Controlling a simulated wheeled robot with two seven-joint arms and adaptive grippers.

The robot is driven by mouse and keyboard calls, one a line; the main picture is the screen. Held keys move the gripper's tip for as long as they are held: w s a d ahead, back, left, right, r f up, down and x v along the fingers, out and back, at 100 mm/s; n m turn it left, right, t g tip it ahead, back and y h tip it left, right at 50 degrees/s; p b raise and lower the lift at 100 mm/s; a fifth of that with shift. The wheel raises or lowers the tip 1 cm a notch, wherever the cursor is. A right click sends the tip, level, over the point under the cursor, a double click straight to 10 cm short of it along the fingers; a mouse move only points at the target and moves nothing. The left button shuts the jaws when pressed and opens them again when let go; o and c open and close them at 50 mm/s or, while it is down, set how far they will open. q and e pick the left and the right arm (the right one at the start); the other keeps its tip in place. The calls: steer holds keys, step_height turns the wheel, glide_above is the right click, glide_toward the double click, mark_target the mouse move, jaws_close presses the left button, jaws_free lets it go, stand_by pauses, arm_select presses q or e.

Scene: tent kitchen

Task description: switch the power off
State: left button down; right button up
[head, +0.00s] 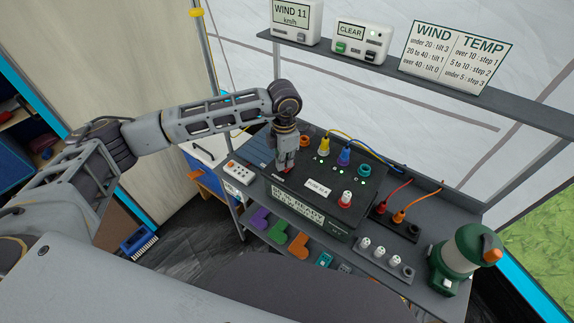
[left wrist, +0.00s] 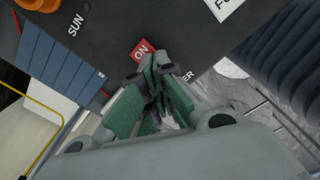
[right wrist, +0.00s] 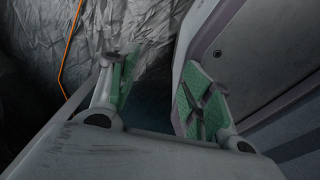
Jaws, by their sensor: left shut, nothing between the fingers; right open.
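The power switch (left wrist: 143,50) is a red rocker marked ON on the dark top of the control box (head: 330,196). In the left wrist view the word beside it is partly hidden by my fingers. My left gripper (head: 284,166) points down over the left part of the box. In the left wrist view my left gripper (left wrist: 150,80) is shut and empty, its tips right at the switch's lower edge; I cannot tell whether they touch it. My right gripper (right wrist: 150,85) is open and empty, away from the box, beside a grey panel.
Colored plugs with cables stand on the box's back, and a white-topped knob (head: 346,198) on its right. A green lantern (head: 464,256) and a strip of knobs (head: 386,262) stand to the right. A shelf (head: 420,78) with displays and a sign (head: 455,57) hangs above.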

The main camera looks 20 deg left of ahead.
arm_select(q)
steer(key=shift+s+f+b, duration=0.1)
steer(key=shift+f+b, duration=0.3)
steer(key=shift+f, duration=0.1)
arm_select(e)
steer(key=shift+d+f, duration=0.4)
stand_by(0.3)
arm_select(q)
steer(key=shift+r+p, duration=0.35)
steer(key=shift+r, duration=0.3)
steer(key=shift+r+p, duration=0.55)
steer(key=shift+r, duration=0.7)
steer(key=shift+r+p, duration=0.6)
steer(key=shift+r, duration=1.05)
arm_select(e)
steer(key=shift+a+r, duration=0.15)
steer(key=shift+r, duration=0.6)
steer(key=shift+a+r, duration=0.15)
steer(key=shift+r, duration=0.55)
